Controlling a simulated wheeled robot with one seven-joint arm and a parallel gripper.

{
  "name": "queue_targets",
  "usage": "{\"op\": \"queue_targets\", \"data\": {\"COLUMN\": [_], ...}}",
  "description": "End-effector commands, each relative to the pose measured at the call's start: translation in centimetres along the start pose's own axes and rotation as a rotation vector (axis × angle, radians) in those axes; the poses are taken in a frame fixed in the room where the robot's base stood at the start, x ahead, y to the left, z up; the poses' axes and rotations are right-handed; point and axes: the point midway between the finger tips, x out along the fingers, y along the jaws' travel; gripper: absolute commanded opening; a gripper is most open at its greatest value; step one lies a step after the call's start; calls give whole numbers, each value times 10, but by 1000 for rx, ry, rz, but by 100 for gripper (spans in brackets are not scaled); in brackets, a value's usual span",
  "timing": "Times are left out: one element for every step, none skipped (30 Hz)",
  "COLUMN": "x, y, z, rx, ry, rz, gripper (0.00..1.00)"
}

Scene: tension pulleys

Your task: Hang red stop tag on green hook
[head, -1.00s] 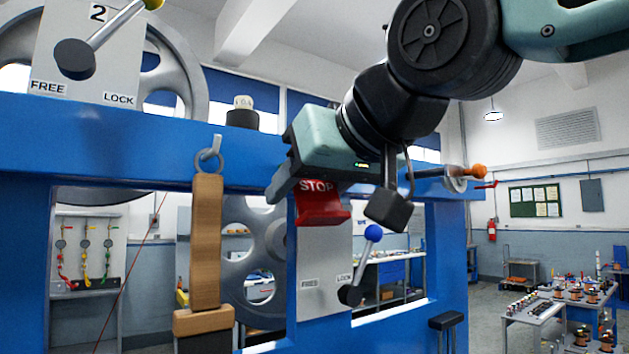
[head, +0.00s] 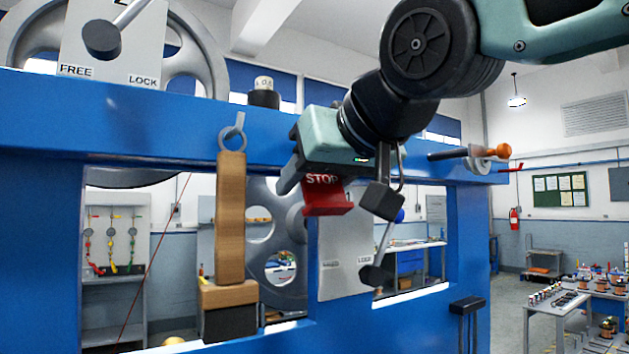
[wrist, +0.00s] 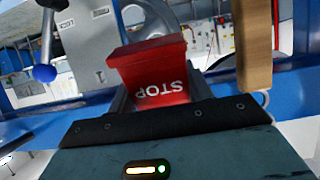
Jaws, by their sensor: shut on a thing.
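The red stop tag (head: 325,194) is an L-shaped red piece with white STOP lettering, held below my gripper (head: 322,176) in the head view. My gripper is shut on it, in front of the blue frame and beside the upper part of a grey lever plate. In the wrist view the tag (wrist: 152,72) sits at the jaws with its lettering upside down, and the jaws are mostly hidden. I cannot make out a green hook in either view.
The blue frame (head: 120,118) spans the view. An orange-knobbed pin (head: 489,151) sticks out at right.

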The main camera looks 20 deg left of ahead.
Motion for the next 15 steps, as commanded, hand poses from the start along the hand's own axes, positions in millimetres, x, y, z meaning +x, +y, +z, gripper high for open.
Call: {"op": "queue_targets", "data": {"x": [0,0,0,0,0,0,0,0,0,0,0,0,0,0,0], "y": [0,0,0,0,0,0,0,0,0,0,0,0,0,0,0], "z": [0,0,0,0,0,0,0,0,0,0,0,0,0,0,0], "rx": [0,0,0,0,0,0,0,0,0,0,0,0,0,0,0], "ry": [0,0,0,0,0,0,0,0,0,0,0,0,0,0,0], "rz": [0,0,0,0,0,0,0,0,0,0,0,0,0,0,0], "gripper": [28,28,28,28,28,28,28,28,28,28,28,28,28,53,64]}}
